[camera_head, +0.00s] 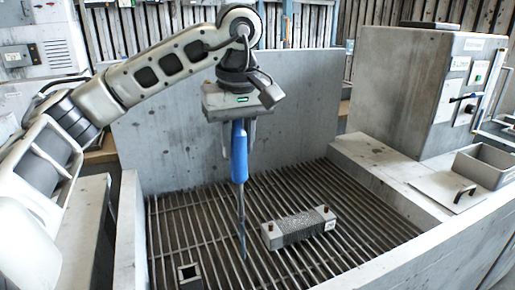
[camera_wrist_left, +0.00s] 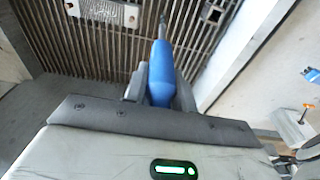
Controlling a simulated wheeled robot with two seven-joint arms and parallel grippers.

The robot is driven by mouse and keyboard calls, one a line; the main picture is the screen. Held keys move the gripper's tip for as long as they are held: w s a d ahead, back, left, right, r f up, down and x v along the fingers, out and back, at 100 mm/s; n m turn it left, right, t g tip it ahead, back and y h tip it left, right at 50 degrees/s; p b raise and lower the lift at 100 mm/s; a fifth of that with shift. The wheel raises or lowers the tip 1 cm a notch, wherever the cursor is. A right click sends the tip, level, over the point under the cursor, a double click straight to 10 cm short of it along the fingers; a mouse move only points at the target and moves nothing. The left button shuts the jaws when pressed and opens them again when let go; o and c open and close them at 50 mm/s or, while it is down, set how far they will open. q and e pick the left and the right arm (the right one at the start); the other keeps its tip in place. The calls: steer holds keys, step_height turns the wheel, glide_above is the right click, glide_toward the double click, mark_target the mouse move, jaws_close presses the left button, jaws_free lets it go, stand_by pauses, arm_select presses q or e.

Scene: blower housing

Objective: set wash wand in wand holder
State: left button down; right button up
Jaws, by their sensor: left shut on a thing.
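The wash wand (camera_head: 239,155) has a blue handle and a thin grey tube. It hangs nearly upright, tube down, over the slatted grate of the basin. My left gripper (camera_head: 239,138) is shut on the blue handle, which also shows between the fingers in the left wrist view (camera_wrist_left: 161,82). A small square open-topped socket, which looks like the wand holder (camera_head: 189,275), stands on the grate at the front left. It also shows at the top of the left wrist view (camera_wrist_left: 213,12). The wand's tip is right of this socket and apart from it. My right gripper is not in view.
A grey ribbed block with two reddish knobs (camera_head: 298,228) lies on the grate (camera_head: 340,255), right of the wand. Concrete walls (camera_head: 140,240) surround the grate. A control cabinet (camera_head: 415,90) and an open box (camera_head: 486,165) stand on the right ledge.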

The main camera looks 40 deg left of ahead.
arm_select(q)
steer(key=s+a+p, duration=0.1)
steer(key=s+a, duration=0.2)
steer(key=s, duration=1)
stand_by(0.5)
steer(key=shift+a+f, duration=0.1)
steer(key=shift+f, duration=0.05)
stand_by(0.4)
step_height(320, 180, down, 5)
steer(key=b, duration=0.4)
stand_by(0.8)
steer(key=shift+r, duration=0.2)
stand_by(0.5)
